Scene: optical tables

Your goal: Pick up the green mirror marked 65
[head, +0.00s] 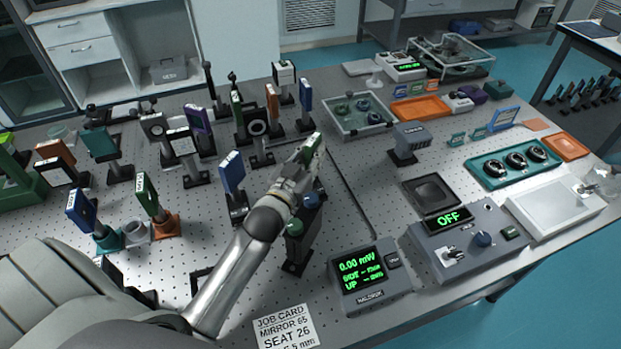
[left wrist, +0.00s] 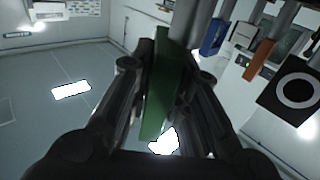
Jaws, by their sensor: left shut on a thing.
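My left gripper (head: 308,158) is above the middle of the perforated optical table (head: 345,222), shut on a green plate-shaped mirror (head: 314,143). In the left wrist view the green mirror (left wrist: 160,88) stands edge-on between the two dark fingers (left wrist: 160,95). I cannot read a number on it. Its lower part is hidden by the gripper in the head view. A grey metallic shape at the right edge looks like part of my right gripper (head: 604,184); its fingers are not clear.
Several mounted optics stand on the left and back, including a blue one (head: 232,173) close to my arm and a green one (head: 147,194). A power meter (head: 370,278), a box reading OFF (head: 470,243) and a job card (head: 286,328) lie in front. Trays fill the right.

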